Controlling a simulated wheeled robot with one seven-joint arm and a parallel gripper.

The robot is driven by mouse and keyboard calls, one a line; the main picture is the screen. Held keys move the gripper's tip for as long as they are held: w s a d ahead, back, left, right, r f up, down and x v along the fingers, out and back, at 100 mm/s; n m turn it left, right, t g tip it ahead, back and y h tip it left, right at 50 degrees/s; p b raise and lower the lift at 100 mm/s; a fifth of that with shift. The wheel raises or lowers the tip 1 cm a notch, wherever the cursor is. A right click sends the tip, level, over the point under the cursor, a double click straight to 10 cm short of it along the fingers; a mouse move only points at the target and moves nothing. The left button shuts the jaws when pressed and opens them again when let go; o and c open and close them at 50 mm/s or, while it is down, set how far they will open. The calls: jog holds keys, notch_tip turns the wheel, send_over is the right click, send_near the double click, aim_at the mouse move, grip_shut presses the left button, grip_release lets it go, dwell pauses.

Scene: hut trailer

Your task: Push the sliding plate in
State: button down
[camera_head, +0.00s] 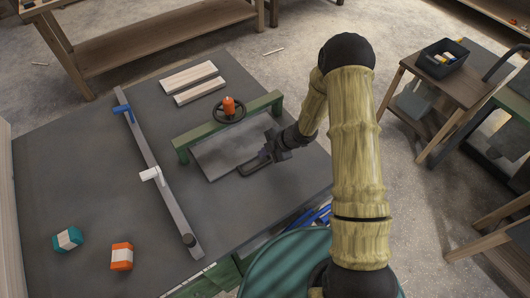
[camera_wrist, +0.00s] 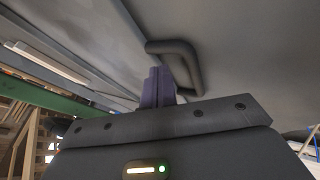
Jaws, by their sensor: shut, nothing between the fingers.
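The sliding plate (camera_head: 228,152) is a flat grey sheet on the dark table, its far edge by a green crossbar (camera_head: 262,106) with a black handwheel and orange knob. A dark loop handle (camera_head: 250,168) sits at the plate's near right side, partly hidden by my gripper. My gripper (camera_head: 263,156) is shut and empty, right at the handle. In the wrist view its purple-grey fingers (camera_wrist: 158,86) are pressed together beside the handle (camera_wrist: 178,48), overlapping the loop's opening. I cannot tell whether they touch the handle. The plate also fills much of this view (camera_wrist: 245,50).
A long grey rail (camera_head: 160,185) with blue and white clamps lies left of the plate. Two pale boards (camera_head: 192,82) lie behind. A teal block (camera_head: 67,239) and an orange block (camera_head: 122,256) are at front left. A side table with a black bin (camera_head: 441,58) stands right.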

jog(key=p+v, duration=0.6)
jog(key=v, duration=0.3)
jog(key=shift+s+d+p, duration=0.3)
jog(key=shift+d+p, duration=0.05)
jog(key=shift+r, duration=0.1)
